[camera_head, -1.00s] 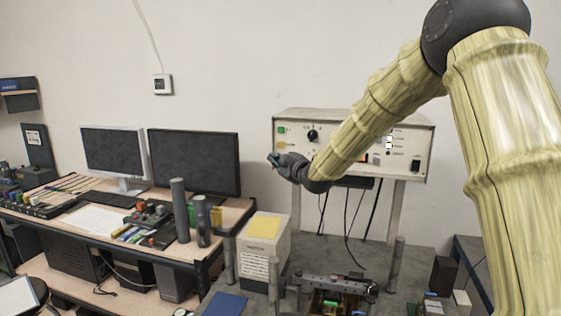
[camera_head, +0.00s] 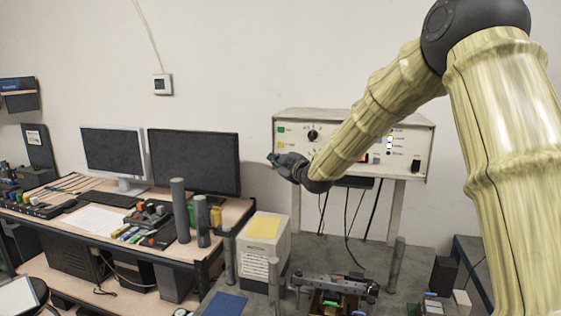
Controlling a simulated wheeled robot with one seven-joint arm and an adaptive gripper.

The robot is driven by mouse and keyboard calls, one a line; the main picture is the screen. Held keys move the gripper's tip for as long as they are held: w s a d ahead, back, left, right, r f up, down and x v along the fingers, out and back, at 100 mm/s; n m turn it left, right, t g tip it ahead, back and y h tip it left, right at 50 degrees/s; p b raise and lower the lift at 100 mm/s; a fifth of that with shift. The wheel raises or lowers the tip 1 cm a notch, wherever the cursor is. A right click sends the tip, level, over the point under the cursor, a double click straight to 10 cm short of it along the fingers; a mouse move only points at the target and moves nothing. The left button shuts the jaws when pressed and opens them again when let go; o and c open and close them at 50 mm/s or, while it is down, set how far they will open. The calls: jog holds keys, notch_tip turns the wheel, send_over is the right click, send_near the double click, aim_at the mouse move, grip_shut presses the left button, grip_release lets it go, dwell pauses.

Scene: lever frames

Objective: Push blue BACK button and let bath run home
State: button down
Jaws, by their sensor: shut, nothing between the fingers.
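My gripper (camera_head: 273,161) is shut and empty. In the head view it appears at the left end of the front of a white control box (camera_head: 348,122). I cannot tell whether its fingertips touch the box. A green button (camera_head: 281,129) and a yellow button (camera_head: 281,145) show on the box's left side, with a black knob (camera_head: 312,134) to their right. No blue button can be made out; my gripper and forearm cover part of the panel. A metal apparatus (camera_head: 335,285) with a green piece below it stands at the bottom; I cannot tell whether it is the bath.
The control box stands on legs above a grey bench (camera_head: 385,270). A beige box with a yellow top (camera_head: 263,227) stands in front, on the left. Two monitors (camera_head: 194,162) and grey cylinders (camera_head: 179,210) stand on the left desk. The wall above the box is clear.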

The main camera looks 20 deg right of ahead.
jog(key=shift+w+d, duration=0.1)
jog(key=shift+d, duration=0.05)
jog(key=shift+w+d, duration=0.1)
jog(key=shift+w, duration=0.1)
